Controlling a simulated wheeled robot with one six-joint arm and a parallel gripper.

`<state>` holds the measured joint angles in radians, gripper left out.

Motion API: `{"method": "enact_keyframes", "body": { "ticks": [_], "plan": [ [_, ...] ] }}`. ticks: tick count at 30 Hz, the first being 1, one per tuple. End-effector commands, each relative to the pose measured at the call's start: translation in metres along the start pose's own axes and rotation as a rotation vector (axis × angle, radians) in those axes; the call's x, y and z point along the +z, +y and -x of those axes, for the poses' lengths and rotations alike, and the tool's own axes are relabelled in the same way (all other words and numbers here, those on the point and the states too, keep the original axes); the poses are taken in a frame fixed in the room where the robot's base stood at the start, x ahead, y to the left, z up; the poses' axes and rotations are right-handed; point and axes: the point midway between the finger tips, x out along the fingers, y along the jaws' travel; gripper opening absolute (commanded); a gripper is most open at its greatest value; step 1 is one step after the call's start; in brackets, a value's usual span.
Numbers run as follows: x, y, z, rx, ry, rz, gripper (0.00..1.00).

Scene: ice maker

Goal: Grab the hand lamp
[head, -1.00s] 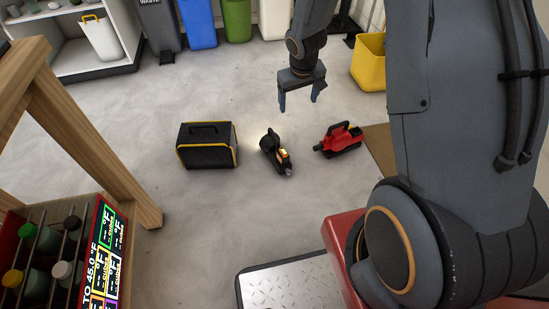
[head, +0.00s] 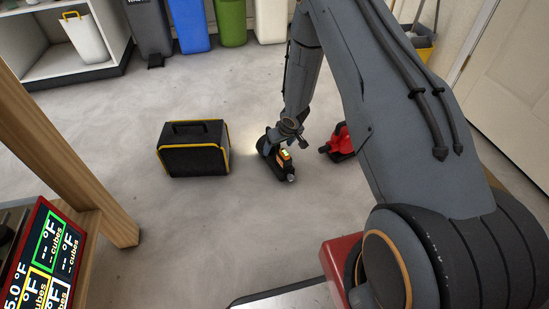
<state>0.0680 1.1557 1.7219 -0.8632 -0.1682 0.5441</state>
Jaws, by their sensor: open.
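The hand lamp (head: 281,167) is a black device with an orange and yellow panel on top. It lies on the concrete floor and casts a pale glow on the floor at its far left end. My gripper (head: 278,146) is low over the lamp's far end, with its jaws open. One finger shows at the lamp's left side. The other finger is hard to make out, and I cannot tell whether either touches the lamp. The gripper hides part of the lamp's far end.
A black case with yellow edging (head: 194,150) stands left of the lamp. A red tool (head: 340,141) lies close on the right, partly hidden by my arm. A wooden frame (head: 90,190) and a lit display (head: 45,255) are at left. Bins (head: 188,25) line the back.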

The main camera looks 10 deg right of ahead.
Motion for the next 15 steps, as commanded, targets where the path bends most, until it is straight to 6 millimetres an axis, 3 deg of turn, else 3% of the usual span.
{"method": "enact_keyframes", "body": {
  "ticks": [3,10,15],
  "plan": [
    [0.001,0.000,-0.015,-0.001,-0.001,0.001,0.77],
    [0.002,0.000,-0.027,0.000,-0.001,0.001,0.77],
    [0.006,0.000,-0.046,0.000,-0.002,0.001,0.77]
  ]
}}
